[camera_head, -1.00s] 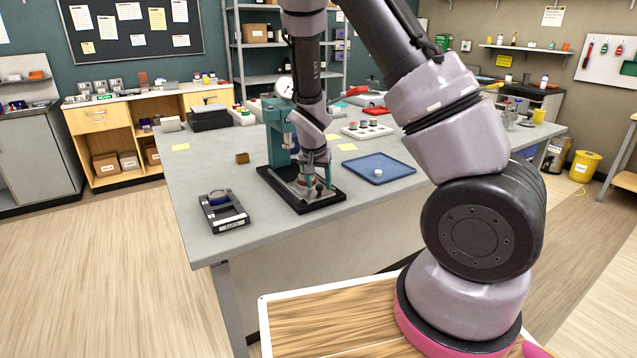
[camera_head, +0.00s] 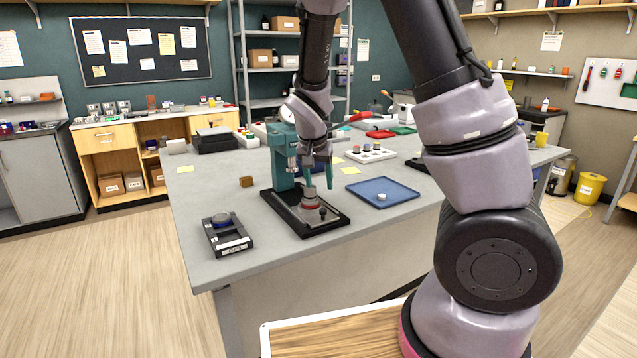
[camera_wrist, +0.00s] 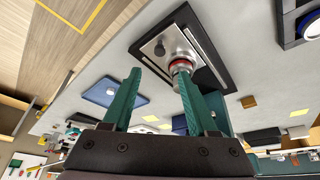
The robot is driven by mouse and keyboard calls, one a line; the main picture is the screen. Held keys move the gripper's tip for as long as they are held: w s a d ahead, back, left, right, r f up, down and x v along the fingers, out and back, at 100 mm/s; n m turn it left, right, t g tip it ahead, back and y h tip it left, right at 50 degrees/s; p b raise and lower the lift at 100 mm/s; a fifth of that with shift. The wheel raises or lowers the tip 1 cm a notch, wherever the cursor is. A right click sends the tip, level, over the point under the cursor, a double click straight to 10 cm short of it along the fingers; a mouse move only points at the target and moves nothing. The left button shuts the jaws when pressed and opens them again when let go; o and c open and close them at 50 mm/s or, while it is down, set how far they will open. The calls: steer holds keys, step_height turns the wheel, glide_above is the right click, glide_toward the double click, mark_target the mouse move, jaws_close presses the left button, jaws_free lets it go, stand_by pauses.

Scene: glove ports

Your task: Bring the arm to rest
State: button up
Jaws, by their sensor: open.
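My gripper (camera_head: 319,180) has two teal fingers and hangs pointing down, just above the front of a teal bench press (camera_head: 283,150). In the wrist view my gripper (camera_wrist: 160,75) is open, with nothing between its fingers. A metal piece with a red ring (camera_head: 310,201) stands upright on the press's black base (camera_head: 334,219). In the wrist view the red-ringed piece (camera_wrist: 181,66) appears beside the tip of the right finger; whether they touch I cannot tell. My arm reaches over the bench from the right.
A blue tray (camera_head: 368,187) with a small white disc (camera_head: 381,196) lies right of the press. A black fixture with a blue round part (camera_head: 222,217) is at the bench's front left. A small brown block (camera_head: 246,182) is left of the press. Bare grey bench (camera_head: 200,200) lies between.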

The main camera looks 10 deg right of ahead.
steer(key=s+d+r+t+y, duration=0.1)
steer(key=s+d+r+y, duration=0.1)
steer(key=s+r, duration=0.9)
steer(key=s+d+r+n+t+y, duration=0.1)
steer(key=s+d+r, duration=0.3)
steer(key=s+r, duration=0.7)
steer(key=shift+d+r+t+y, duration=0.4)
steer(key=shift+r+t+y, duration=0.15)
steer(key=shift+r, duration=0.6)
